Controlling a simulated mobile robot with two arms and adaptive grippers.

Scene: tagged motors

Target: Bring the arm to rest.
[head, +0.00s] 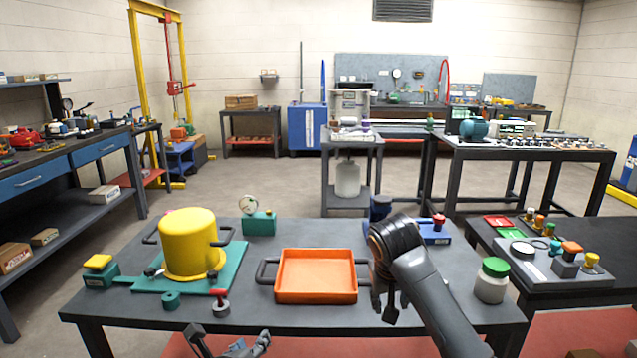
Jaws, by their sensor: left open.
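My left gripper (229,338) shows at the bottom edge of the head view, in front of the table. Its two fingers are spread apart with nothing between them. My right arm comes in from the lower right over the table. Its gripper (390,302) points down beside the right handle of the orange tray (316,272). The arm's dark wrist partly hides it, so its opening and any contact with the handle cannot be told.
On the dark table (270,325) stand a yellow pot (188,240) on a green plate, a gauge on a green block (259,223), a red-topped valve (220,303) and a white jar with green lid (491,280). A side table (560,285) with knobs stands at right.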

